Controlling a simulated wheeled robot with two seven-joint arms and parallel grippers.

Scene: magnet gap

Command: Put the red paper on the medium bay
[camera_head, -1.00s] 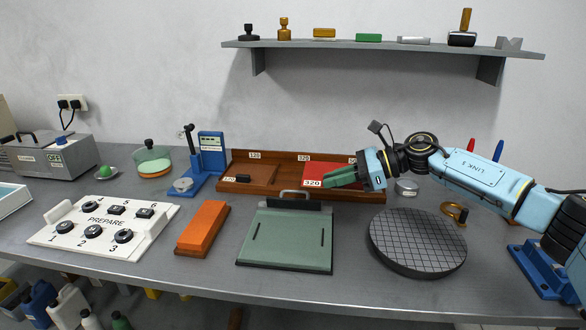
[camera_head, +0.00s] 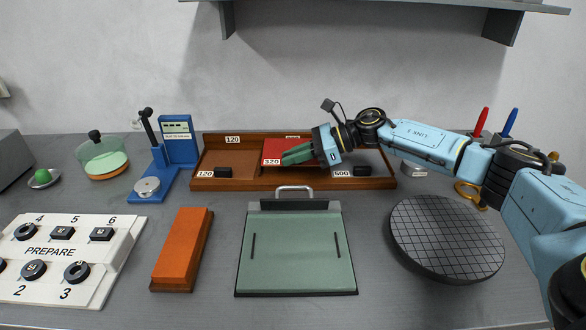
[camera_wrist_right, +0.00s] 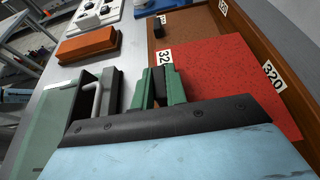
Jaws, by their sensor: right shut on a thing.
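The red paper (camera_head: 284,149), marked 320 on its front corner, is at the middle bay of the brown tray (camera_head: 270,185). My right gripper (camera_head: 298,156) is shut on the paper near its front edge and covers part of it. In the right wrist view the green fingers (camera_wrist_right: 160,88) are close together at the paper's edge, and the red paper (camera_wrist_right: 225,80) lies beside the tray's 320 rim label (camera_wrist_right: 273,75). I cannot tell whether the paper touches the bay floor. The left gripper is not in view.
The left bay holds brown paper (camera_head: 230,159) and a black block (camera_head: 223,172); another block (camera_head: 362,170) is at the right bay. In front are a green plate with a handle (camera_head: 295,250), an orange block (camera_head: 182,250) and a round gridded disc (camera_head: 445,235).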

